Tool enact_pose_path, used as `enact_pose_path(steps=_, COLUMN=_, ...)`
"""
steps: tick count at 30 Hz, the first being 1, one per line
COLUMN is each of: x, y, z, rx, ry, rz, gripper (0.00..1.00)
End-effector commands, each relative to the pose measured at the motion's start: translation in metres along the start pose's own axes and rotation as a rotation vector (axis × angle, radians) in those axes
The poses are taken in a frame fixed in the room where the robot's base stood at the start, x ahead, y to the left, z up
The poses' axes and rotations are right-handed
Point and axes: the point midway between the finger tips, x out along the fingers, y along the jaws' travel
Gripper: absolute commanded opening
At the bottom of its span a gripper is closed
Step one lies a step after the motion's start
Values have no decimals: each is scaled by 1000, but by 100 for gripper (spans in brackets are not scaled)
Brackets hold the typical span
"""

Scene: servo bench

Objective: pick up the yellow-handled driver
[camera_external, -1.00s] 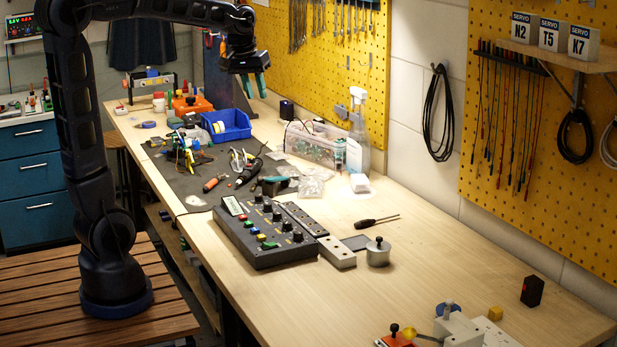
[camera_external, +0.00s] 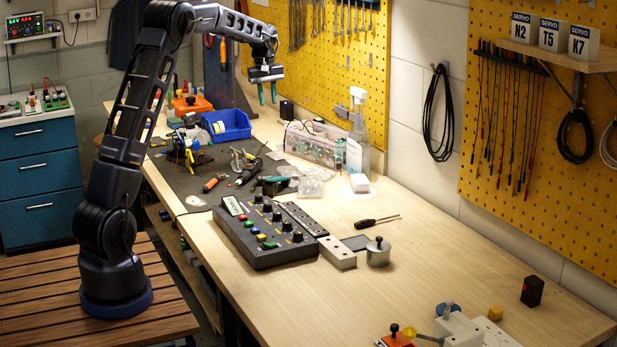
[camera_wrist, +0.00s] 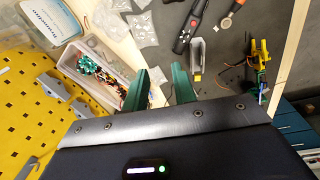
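My gripper (camera_external: 267,93) hangs high over the back of the bench, near the yellow pegboard. Its two green fingers are apart with nothing between them, as the wrist view (camera_wrist: 165,85) also shows. I cannot make out a clearly yellow-handled driver. A driver with a dark handle (camera_external: 367,223) lies on bare wood right of the control box, its thin shaft pointing right. A tool with an orange-red handle (camera_external: 212,184) lies on the dark mat. At the front, a yellow rounded piece (camera_external: 409,333) shows beside an orange block; I cannot tell what it is.
A clear box of parts (camera_external: 312,146), a spray bottle (camera_external: 358,125) and a blue bin (camera_external: 235,127) stand toward the back. The dark control box (camera_external: 262,238) and a metal weight (camera_external: 378,254) stand mid-bench. Bare wood is free at the right middle.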

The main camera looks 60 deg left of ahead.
Motion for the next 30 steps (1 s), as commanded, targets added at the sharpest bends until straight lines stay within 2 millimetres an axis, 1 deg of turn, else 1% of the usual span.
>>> enact_pose_path(steps=1, x=14, y=-1, z=-19, rx=-35, ry=-4, rz=-10, gripper=27)
enact_pose_path(steps=3, x=32, y=-4, z=-43, rx=-84, ry=-8, rz=-21, gripper=27)
enact_pose_path(steps=5, x=47, y=-6, z=-62, rx=-124, ry=-12, rz=-31, gripper=27)
enact_pose_path(steps=6, x=57, y=-9, z=-75, rx=-153, ry=-14, rz=-37, gripper=27)
enact_pose_path(steps=8, x=73, y=-13, z=-94, rx=-192, ry=-17, rz=-47, gripper=27)
enact_pose_path(steps=9, x=84, y=-16, z=-107, rx=-220, ry=-19, rz=-53, gripper=27)
enact_pose_path(steps=12, x=109, y=-25, z=-134, rx=-279, ry=-23, rz=-67, gripper=27)
enact_pose_path(steps=15, x=128, y=-33, z=-154, rx=-326, ry=-25, rz=-78, gripper=27)
enact_pose_path(steps=18, x=141, y=-39, z=-167, rx=-358, ry=-27, rz=-85, gripper=27)
enact_pose_path(steps=21, x=148, y=-42, z=-173, rx=-374, ry=-28, rz=-89, gripper=27)
enact_pose_path(steps=26, x=158, y=-43, z=-174, rx=-377, ry=-29, rz=-90, gripper=27)
enact_pose_path(steps=30, x=176, y=-44, z=-173, rx=-377, ry=-30, rz=-91, gripper=27)
